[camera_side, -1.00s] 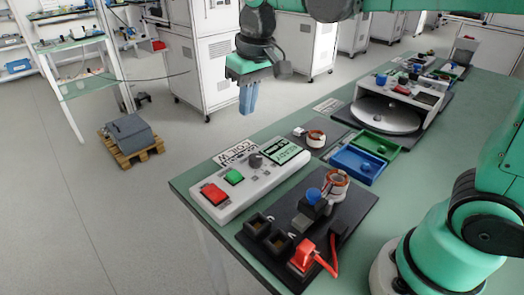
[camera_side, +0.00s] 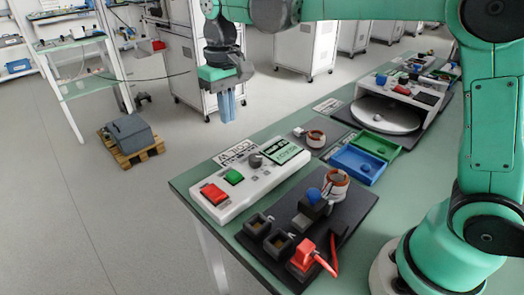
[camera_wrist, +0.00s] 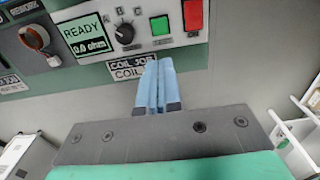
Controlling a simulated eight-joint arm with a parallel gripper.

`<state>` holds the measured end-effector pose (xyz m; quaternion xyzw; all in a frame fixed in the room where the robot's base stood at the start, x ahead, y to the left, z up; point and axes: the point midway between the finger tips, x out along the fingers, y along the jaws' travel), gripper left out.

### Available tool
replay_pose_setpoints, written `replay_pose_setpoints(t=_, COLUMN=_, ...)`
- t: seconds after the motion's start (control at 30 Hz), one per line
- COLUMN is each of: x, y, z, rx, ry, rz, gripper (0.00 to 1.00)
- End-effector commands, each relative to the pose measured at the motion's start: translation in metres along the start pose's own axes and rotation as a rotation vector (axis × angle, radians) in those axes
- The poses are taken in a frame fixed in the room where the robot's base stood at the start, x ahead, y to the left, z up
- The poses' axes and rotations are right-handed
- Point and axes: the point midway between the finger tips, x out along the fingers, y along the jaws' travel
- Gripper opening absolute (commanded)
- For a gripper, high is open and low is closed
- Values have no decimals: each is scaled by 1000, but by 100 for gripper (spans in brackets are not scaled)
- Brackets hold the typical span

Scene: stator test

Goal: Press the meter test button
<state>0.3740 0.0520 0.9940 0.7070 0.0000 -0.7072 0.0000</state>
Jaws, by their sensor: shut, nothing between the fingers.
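The white meter box (camera_side: 250,185) lies at the near left edge of the green bench. It has a red button (camera_side: 214,194), a green button (camera_side: 234,176), a dark knob (camera_side: 255,161) and a green display (camera_side: 283,152).
A dark fixture board (camera_side: 340,225) with a copper coil (camera_side: 335,184), sockets and a red clip (camera_side: 304,253) lies beside the meter. Blue (camera_side: 350,174) and green (camera_side: 385,152) trays stand behind. A COIL JOB label (camera_wrist: 130,68) lies by the meter.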

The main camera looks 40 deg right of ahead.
Motion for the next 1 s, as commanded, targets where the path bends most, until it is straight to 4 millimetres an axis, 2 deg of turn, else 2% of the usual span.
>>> replay_pose_setpoints(t=0.4, x=82, y=0, z=0, rx=0, ry=0, rz=0, gripper=0)
replay_pose_setpoints(t=0.6, x=112, y=0, z=0, rx=0, ry=0, rz=0, gripper=0)
replay_pose_setpoints(t=0.8, x=124, y=0, z=0, rx=0, ry=0, rz=0, gripper=0)
replay_pose_setpoints(t=1.0, x=125, y=0, z=0, rx=0, ry=0, rz=0, gripper=0)
